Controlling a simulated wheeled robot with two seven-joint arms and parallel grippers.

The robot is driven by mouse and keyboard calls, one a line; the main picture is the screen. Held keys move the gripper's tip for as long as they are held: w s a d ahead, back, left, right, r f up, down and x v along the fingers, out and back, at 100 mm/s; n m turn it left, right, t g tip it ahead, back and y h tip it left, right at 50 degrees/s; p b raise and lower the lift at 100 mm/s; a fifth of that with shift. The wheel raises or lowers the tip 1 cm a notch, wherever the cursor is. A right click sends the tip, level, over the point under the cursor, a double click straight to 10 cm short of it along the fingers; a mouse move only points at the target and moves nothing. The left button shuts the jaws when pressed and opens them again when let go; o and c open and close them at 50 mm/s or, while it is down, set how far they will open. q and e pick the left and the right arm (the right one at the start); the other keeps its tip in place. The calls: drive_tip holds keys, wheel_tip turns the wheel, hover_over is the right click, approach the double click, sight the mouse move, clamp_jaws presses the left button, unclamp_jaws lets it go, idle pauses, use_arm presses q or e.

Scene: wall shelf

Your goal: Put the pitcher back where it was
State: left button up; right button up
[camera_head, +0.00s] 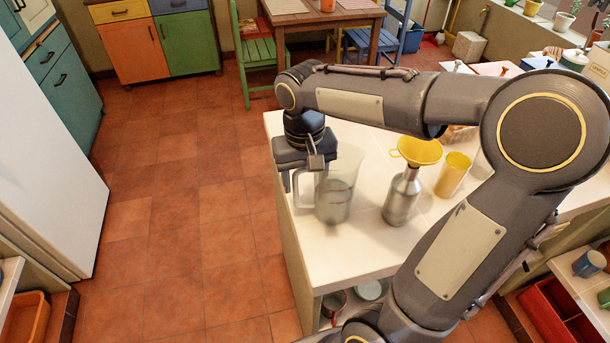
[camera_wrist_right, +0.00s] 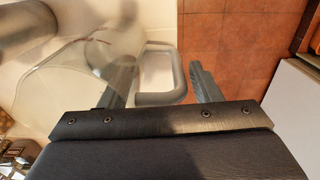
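The clear pitcher (camera_head: 338,192) stands on the white counter (camera_head: 350,262) near its left edge. Its loop handle is on the left side of its body in the head view. My right gripper (camera_head: 301,176) is at the handle and points down. In the right wrist view, the two fingers of the gripper (camera_wrist_right: 162,70) are spread, with the handle (camera_wrist_right: 160,98) between them and a gap to the right finger. The see-through pitcher body (camera_wrist_right: 85,60) lies to the left there. Whether a finger touches the handle is unclear. My left gripper is not in view.
A metal bottle (camera_head: 402,198) with a yellow funnel (camera_head: 418,151) stands right of the pitcher, and a yellow cup (camera_head: 453,175) beyond it. My right arm covers part of the counter. Open tiled floor (camera_head: 190,220) lies to the left.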

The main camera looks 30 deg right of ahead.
drive_tip(key=shift+o, duration=1)
wheel_tip(320, 180, up, 12)
drive_tip(key=shift+a+r+p, duration=0.1)
drive_tip(key=shift+r+p, duration=0.1)
drive_tip(key=shift+p, duration=0.35)
drive_tip(key=s+a+f+t+y, duration=0.2)
drive_tip(key=s+f, duration=0.4)
drive_tip(key=s, duration=0.1)
drive_tip(key=s+a+f+n+t+y, duration=0.1)
drive_tip(key=s+a+f+t+y, duration=0.1)
drive_tip(key=s+f, duration=0.4)
drive_tip(key=shift+s+a+n+t, duration=0.3)
drive_tip(key=shift+s+a+t, duration=0.25)
drive_tip(key=shift+t, duration=0.25)
